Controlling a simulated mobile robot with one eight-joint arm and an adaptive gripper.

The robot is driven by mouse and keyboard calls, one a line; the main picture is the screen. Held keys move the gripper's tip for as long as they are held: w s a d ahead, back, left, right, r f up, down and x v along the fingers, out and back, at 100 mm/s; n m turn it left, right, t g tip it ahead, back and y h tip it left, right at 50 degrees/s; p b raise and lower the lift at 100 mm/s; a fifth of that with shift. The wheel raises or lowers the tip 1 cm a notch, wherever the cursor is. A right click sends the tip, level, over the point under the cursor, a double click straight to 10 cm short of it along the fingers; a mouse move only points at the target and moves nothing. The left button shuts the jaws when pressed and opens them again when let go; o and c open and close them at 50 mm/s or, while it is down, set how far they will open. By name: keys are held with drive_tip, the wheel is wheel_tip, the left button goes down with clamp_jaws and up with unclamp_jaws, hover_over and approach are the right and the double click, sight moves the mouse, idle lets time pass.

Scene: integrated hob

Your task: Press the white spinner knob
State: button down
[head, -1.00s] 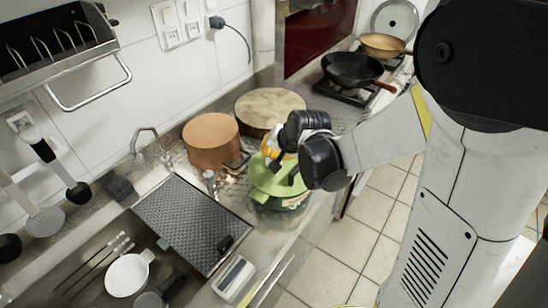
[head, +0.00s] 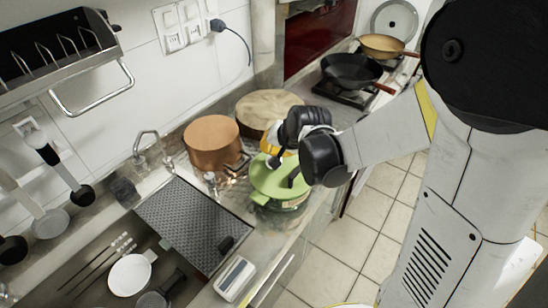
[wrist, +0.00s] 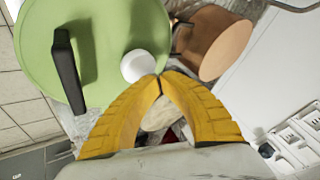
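The white spinner knob (wrist: 138,66) is a round white button on the green lid (wrist: 95,35), near the lid's edge in the wrist view. A black handle (wrist: 68,72) stands up from the lid. My gripper (wrist: 160,78) has its yellow fingers together at the tips, with nothing between them. The tips are right beside the knob in the picture; I cannot tell whether they touch it. In the head view the green lid (head: 268,183) sits on its bowl on the counter, with my gripper (head: 274,158) over its far side. The knob is not discernible there.
A copper pot (head: 211,145) and a round wooden board (head: 266,108) stand close behind the lid. A dark drain mat (head: 192,225) and a white scale (head: 235,279) lie to the left and front. Pans stand on the hob behind my arm.

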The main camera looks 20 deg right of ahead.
wheel_tip(320, 180, up, 5)
drive_tip(key=p, duration=0.4)
drive_tip(key=shift+d, duration=0.1)
idle(2.0)
